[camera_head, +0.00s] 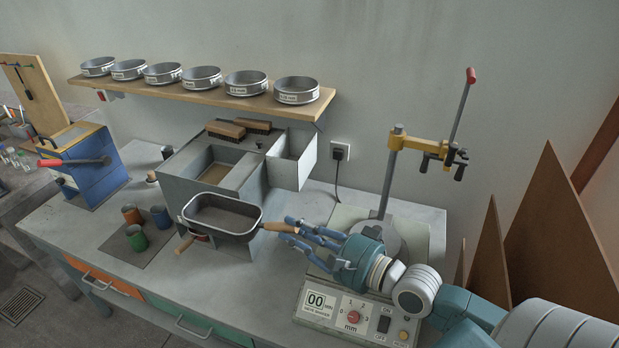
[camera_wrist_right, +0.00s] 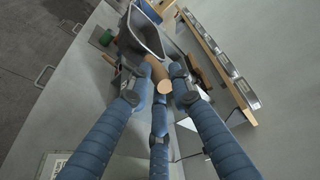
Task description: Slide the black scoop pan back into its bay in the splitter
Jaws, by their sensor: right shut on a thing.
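The black scoop pan (camera_head: 222,213) is held level in front of the grey splitter (camera_head: 176,190), overlapping its front in the head view. Its wooden handle (camera_head: 279,227) points right toward my right gripper (camera_head: 300,232). The right gripper is shut on the handle; the fingers close around it in the wrist view, where the pan (camera_wrist_right: 148,38) extends away beyond the handle (camera_wrist_right: 159,76). The pan looks empty. The bay behind and below the pan is mostly hidden by it. My left gripper is not in view.
Behind are a sieve shelf (camera_head: 190,93) and brushes (camera_head: 226,130) on the splitter. Coloured cups (camera_head: 137,238) stand on a mat at left. A sieve shaker (camera_head: 345,300) with a post stands at right, under my right arm. A wooden-handled item (camera_head: 184,245) shows below the pan.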

